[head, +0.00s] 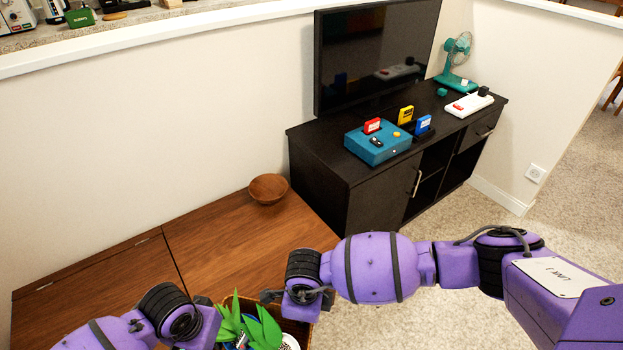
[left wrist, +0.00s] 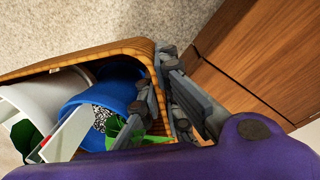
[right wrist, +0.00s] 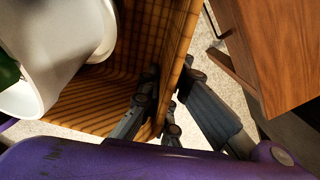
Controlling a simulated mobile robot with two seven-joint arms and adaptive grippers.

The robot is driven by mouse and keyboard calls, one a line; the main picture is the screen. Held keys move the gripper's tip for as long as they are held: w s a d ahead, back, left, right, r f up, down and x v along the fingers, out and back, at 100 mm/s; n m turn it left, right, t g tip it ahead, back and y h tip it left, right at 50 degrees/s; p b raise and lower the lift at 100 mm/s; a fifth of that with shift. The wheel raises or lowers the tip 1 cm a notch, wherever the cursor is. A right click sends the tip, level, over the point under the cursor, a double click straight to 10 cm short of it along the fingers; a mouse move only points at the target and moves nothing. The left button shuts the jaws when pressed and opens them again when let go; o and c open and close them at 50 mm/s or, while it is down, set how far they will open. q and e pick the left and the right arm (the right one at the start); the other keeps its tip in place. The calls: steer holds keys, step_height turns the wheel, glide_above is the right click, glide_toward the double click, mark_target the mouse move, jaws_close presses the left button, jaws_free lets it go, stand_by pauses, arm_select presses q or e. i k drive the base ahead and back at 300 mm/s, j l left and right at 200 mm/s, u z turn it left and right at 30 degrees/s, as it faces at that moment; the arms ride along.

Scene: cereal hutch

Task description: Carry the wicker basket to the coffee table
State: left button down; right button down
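The wicker basket (head: 300,329) is at the bottom of the head view, mostly cut off and hidden by my arms. Its woven wall also shows in the right wrist view (right wrist: 145,35) and its rim in the left wrist view (left wrist: 120,50). It holds a green-leaved item (head: 250,325), a blue container (left wrist: 115,95) and a white container (right wrist: 60,50). My left gripper (left wrist: 163,95) has fingers on both sides of the wall, closed on it. My right gripper (right wrist: 163,95) likewise pinches the opposite wall. Carpet shows beyond the basket. I cannot tell which furniture is the coffee table.
A brown wooden top (head: 215,235) with a wooden bowl (head: 268,188) lies ahead, close to the basket. A black TV cabinet (head: 340,170) stands behind it, bearing a teal console (head: 377,145) and a fan (head: 456,60). Open carpet (head: 420,320) lies to the right.

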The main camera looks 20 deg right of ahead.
mark_target(244, 262)
steer(key=i, duration=1)
